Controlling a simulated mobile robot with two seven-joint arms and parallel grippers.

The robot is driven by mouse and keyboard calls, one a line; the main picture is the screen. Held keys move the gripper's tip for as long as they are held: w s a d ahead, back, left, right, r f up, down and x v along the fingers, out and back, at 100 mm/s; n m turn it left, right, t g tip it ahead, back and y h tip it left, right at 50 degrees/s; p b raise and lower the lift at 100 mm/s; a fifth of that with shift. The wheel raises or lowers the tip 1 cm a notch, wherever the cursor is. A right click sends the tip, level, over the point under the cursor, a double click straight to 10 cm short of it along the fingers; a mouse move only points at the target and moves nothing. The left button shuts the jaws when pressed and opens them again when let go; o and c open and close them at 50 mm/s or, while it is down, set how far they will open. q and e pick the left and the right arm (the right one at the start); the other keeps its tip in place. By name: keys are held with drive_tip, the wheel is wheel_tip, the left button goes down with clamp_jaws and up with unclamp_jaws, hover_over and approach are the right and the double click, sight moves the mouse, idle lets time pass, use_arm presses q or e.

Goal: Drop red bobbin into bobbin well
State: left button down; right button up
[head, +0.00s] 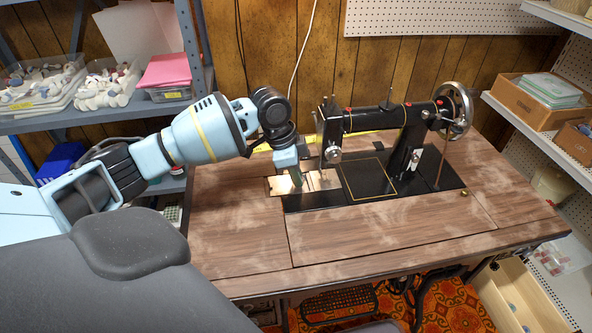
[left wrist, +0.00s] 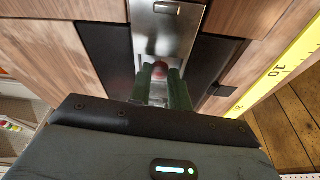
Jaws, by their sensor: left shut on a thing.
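My left gripper (head: 296,177) is over the metal plate at the left end of the sewing machine bed. In the left wrist view its two green fingers (left wrist: 166,82) are shut on the red bobbin (left wrist: 160,70), which shows between the fingertips. The metal slide plate (left wrist: 162,32) lies just beyond and under the bobbin. The bobbin well is not clearly visible; the fingers and bobbin cover that part. The black sewing machine (head: 375,118) stands to the right of the gripper, its needle end close by. My right gripper is not in view.
The wooden table (head: 370,235) has free room in front of the machine. A yellow ruler (left wrist: 285,65) lies along the table's back edge. Shelves with bins (head: 100,85) stand at the left, and a cardboard box (head: 535,100) sits on the right shelf.

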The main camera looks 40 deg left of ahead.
use_arm(q)
drive_tip(key=shift+f, duration=0.55)
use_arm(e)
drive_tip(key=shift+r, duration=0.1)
use_arm(q)
drive_tip(key=c, duration=1.2)
unclamp_jaws()
drive_tip(key=shift+c, duration=0.2)
drive_tip(key=p+v, duration=0.1)
drive_tip(key=v, duration=0.5)
drive_tip(key=shift+v, duration=0.95)
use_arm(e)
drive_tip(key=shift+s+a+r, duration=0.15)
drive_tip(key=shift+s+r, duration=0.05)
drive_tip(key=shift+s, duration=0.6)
